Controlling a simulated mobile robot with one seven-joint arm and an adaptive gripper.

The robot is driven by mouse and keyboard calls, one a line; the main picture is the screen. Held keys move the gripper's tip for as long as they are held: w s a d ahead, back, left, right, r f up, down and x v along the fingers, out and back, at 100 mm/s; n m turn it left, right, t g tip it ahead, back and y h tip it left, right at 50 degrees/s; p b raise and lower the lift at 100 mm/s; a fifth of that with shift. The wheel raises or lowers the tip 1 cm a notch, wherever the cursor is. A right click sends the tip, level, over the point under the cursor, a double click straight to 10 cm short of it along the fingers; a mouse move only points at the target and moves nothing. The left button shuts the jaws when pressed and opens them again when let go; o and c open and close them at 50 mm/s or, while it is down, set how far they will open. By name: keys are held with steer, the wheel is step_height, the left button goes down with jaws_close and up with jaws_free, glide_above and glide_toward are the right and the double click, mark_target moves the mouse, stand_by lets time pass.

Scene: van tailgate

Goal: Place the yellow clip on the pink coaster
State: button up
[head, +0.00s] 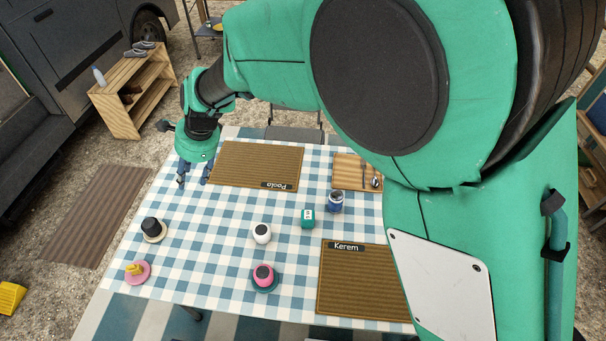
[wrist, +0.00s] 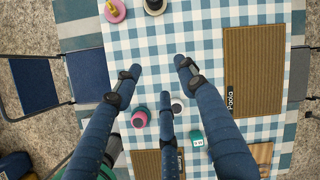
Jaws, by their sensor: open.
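The yellow clip (head: 134,268) rests on the pink coaster (head: 146,274) near the front left corner of the table in the head view. In the wrist view the clip (wrist: 112,6) and coaster (wrist: 117,16) show at the top edge, and the clip is partly cut off. My gripper (head: 194,178) is over the back left of the table in the head view, well away from the clip. In the wrist view its dark blue fingers (wrist: 158,77) are spread open, with nothing between them.
A black object (head: 151,224) sits on a cream coaster, and a pink one (head: 264,272) on a teal coaster. A white round item (head: 262,232), green box (head: 308,218) and blue jar (head: 335,203) stand mid-table. Brown mats marked Paola (head: 250,160) and Kerem (head: 360,285) lie flat.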

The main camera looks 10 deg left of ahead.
steer(key=d+r+n+t, duration=0.15)
steer(key=d+r, duration=0.35)
steer(key=d, duration=0.6)
steer(key=d+r+n+t+h, duration=0.1)
steer(key=d+r+n, duration=0.1)
steer(key=d+r, duration=0.65)
steer(key=d+r+n+t, duration=0.1)
steer(key=d+r+n, duration=0.15)
steer(key=d, duration=1.15)
steer(key=s+d+r+n+t+h, duration=0.1)
steer(key=s+d+n, duration=0.1)
steer(key=s+d, duration=0.6)
steer(key=s+d+r+n+t+h, duration=0.1)
steer(key=s+d+n+h, duration=0.1)
steer(key=s+d, duration=0.7)
steer(key=d, duration=0.7)
steer(key=shift+d+n, duration=0.3)
steer(key=shift+n, duration=0.1)
